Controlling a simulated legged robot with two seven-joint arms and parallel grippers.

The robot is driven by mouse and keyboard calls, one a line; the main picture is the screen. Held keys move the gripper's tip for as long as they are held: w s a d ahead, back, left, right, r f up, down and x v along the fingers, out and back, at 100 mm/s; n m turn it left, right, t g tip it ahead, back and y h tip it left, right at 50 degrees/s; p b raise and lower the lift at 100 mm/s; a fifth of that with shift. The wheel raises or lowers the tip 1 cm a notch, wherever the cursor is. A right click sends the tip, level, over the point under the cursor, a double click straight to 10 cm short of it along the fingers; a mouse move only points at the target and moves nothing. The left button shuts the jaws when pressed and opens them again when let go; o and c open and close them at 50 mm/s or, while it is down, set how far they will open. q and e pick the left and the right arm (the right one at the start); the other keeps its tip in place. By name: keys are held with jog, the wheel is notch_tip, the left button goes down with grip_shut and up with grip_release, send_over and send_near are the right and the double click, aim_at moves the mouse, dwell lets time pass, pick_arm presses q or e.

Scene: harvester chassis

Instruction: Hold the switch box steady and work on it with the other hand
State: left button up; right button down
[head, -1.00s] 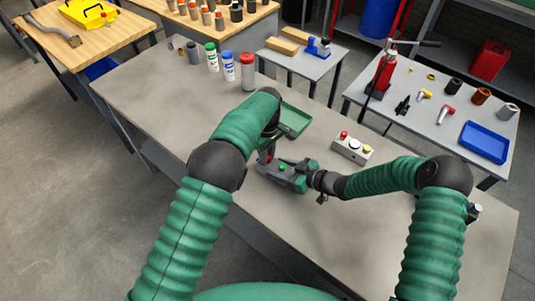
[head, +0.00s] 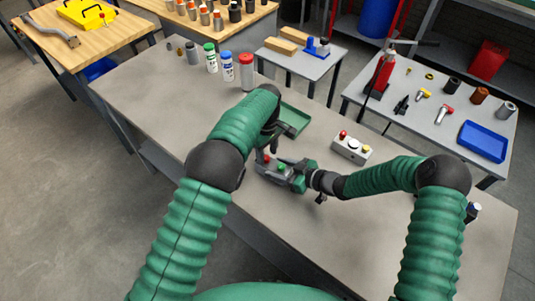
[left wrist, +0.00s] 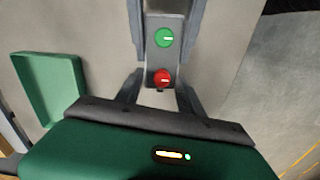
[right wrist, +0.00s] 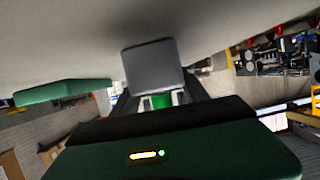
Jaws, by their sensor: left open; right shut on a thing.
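The switch box (left wrist: 179,58) is a small grey box with a green knob (left wrist: 163,37) and a red knob (left wrist: 161,77) on one face. My right gripper (head: 288,176) is shut on it, one finger along each side, and holds it over the bench. The box's grey side (right wrist: 153,67) fills the middle of the right wrist view. My left gripper (left wrist: 160,88) is open, its fingers on either side of the red knob with gaps to it. In the head view the left gripper (head: 267,152) and my left arm partly cover the red-knob end.
A green tray (head: 295,120) lies on the grey bench (head: 400,215) just beyond the grippers. A second box (head: 352,148) with several coloured buttons stands to the right. Bottles (head: 228,68) stand at the bench's far left. The front right of the bench is mostly clear.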

aim_at(267, 157)
pick_arm(q)
notch_tip(267, 157, up, 11)
jog(key=shift+d, duration=0.1)
pick_arm(e)
jog(key=shift+c, duration=2.4)
grip_release()
